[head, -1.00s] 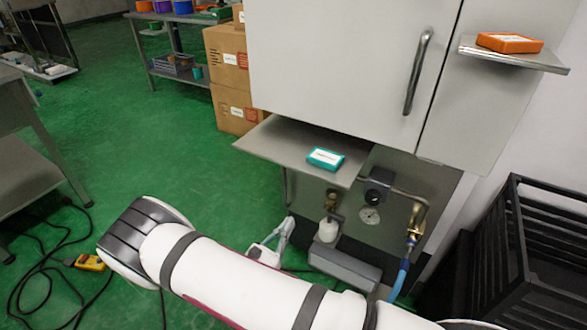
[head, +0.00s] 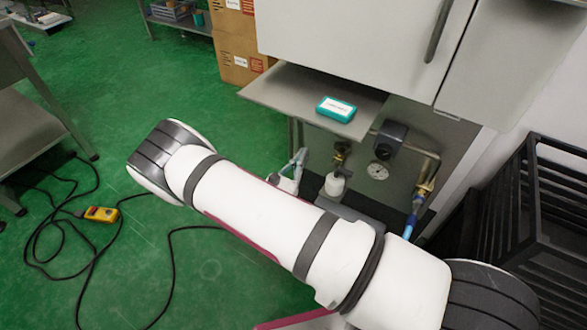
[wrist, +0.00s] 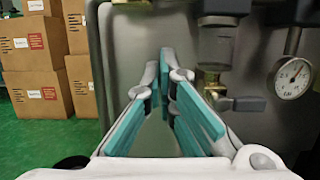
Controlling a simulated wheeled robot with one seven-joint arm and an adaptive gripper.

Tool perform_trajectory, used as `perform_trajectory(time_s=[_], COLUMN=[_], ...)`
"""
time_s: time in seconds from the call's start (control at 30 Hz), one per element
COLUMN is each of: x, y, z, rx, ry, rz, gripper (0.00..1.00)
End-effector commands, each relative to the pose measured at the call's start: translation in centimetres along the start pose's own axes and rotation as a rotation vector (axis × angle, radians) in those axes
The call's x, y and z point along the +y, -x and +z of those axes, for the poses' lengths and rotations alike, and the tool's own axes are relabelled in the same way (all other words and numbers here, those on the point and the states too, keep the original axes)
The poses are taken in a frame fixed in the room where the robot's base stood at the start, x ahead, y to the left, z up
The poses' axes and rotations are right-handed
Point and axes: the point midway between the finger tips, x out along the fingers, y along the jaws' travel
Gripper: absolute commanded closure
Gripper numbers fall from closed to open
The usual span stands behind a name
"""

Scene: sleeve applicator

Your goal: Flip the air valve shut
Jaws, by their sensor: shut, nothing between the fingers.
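My gripper (head: 297,160) is low beside the cabinet's left edge, left of the pipework; in the wrist view its teal-padded fingers (wrist: 165,62) meet at the tips, shut and empty. A brass fitting (wrist: 210,80) with a dark, level lever-like bar (wrist: 240,103) shows right of the fingers, apart from them. In the head view, brass (head: 341,149) sits above a pale bowl (head: 335,184). Another brass fitting (head: 424,188) joins a blue hose (head: 410,226) further right. I cannot tell surely which brass part is the air valve, nor its handle's position.
A round gauge (head: 378,171) is between the brass fittings. A metal shelf (head: 285,88) with a teal box (head: 336,109) overhangs them. A black crate (head: 535,210) stands right. Cardboard boxes (head: 240,58) stand behind. Cables and a yellow device (head: 102,214) lie on the green floor.

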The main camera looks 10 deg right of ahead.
Motion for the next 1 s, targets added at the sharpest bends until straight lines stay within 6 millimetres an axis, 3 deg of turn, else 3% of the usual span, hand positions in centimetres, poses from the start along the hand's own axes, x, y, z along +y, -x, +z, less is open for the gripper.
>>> perform_trajectory(time_s=[0.17, 0.3, 0.5, 1.0], x=[-0.1, 0.1, 0.0, 0.0], y=[-3.6, -3.9, -4.3, -4.4], z=[-0.1, 2.0, 3.5, 3.9], rx=[-0.001, 0.000, 0.000, 0.000], ry=[0.000, -0.003, -0.001, 0.003], rz=[-0.003, -0.001, 0.000, 0.001], gripper=[1.00, 1.00, 1.00, 1.00])
